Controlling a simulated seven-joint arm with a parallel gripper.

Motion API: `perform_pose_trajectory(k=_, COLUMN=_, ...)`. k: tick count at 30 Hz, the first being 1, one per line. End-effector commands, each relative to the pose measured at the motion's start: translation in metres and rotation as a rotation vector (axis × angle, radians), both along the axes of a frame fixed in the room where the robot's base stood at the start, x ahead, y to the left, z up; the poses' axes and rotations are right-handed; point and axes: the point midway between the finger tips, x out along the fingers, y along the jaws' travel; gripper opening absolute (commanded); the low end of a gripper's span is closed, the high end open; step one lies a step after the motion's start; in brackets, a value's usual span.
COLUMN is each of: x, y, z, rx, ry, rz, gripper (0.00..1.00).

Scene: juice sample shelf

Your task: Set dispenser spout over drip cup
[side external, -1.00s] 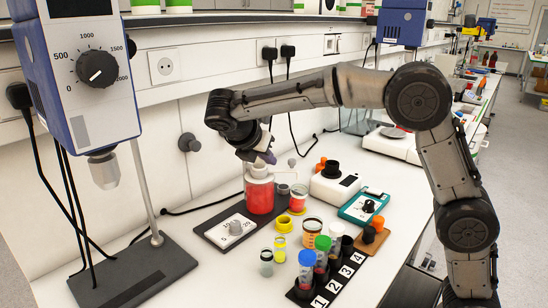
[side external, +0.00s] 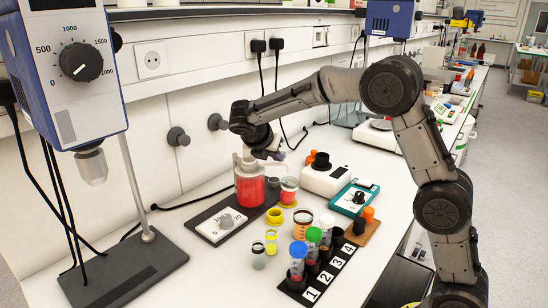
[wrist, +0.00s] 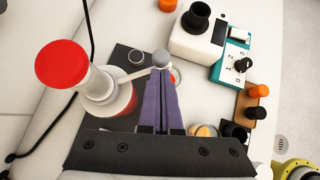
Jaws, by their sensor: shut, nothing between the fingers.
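The dispenser is a red jar (side external: 249,190) with a white top; in the wrist view its red disc (wrist: 62,65) shows from above. A pale spout (wrist: 145,74) reaches from its collar toward a grey rounded knob (wrist: 161,57). My gripper (side external: 276,155) is beside the dispenser top, on its right. In the wrist view its purple fingers (wrist: 161,75) are together and empty, their tips at the knob; I cannot tell whether they touch. A small round cup (wrist: 137,57), possibly the drip cup, stands on the dark base near the spout. The spout's end is partly hidden by the fingers.
A red-filled jar (side external: 289,184) stands close right of the dispenser. A white device (side external: 325,180) and a teal device (side external: 355,197) stand farther right. Vials in a numbered black rack (side external: 318,272) stand in front. A stirrer stand (side external: 125,275) is at left.

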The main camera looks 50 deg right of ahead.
Motion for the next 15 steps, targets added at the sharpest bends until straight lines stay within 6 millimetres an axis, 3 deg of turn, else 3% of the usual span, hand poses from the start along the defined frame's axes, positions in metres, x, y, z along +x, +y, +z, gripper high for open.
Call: perform_pose_trajectory(k=15, x=0.0006, y=-0.0036, z=0.0002, rx=0.0, ry=-0.001, rz=0.096, gripper=0.0)
